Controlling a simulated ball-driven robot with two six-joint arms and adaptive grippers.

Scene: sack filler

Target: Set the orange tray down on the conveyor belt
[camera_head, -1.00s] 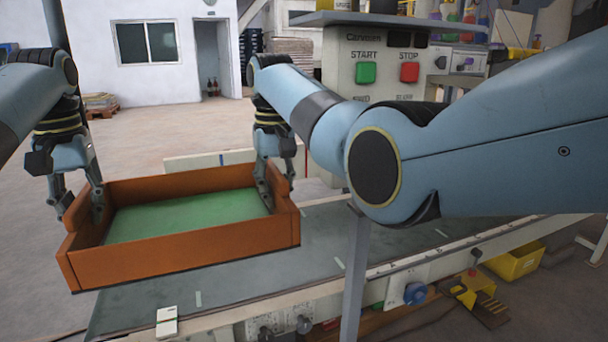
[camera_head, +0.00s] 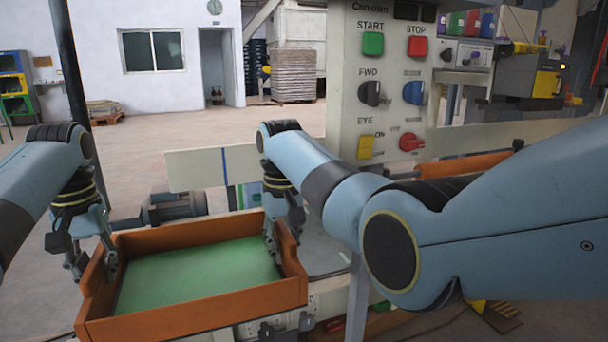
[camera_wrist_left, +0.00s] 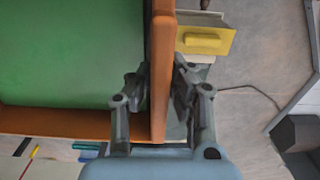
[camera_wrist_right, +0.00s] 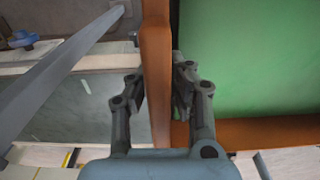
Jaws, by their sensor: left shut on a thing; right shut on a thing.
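The orange tray (camera_head: 200,317) has a green floor and looks empty. It is held roughly level between my two grippers, over the left end of the conveyor belt (camera_head: 322,252). My left gripper (camera_head: 92,268) is shut on the tray's left wall, one finger inside and one outside; the left wrist view shows this wall (camera_wrist_left: 162,70). My right gripper (camera_head: 283,240) is shut on the tray's right wall, which also shows in the right wrist view (camera_wrist_right: 156,70). The belt shows beside the tray in the right wrist view (camera_wrist_right: 95,108). Whether the tray's underside touches the belt is hidden.
A control panel (camera_head: 392,90) with green and red buttons stands behind the belt. A pale side rail (camera_head: 195,169) runs along the belt's far side. A grey post (camera_head: 357,300) rises near the front edge, right of the tray. My right arm covers much of the right side.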

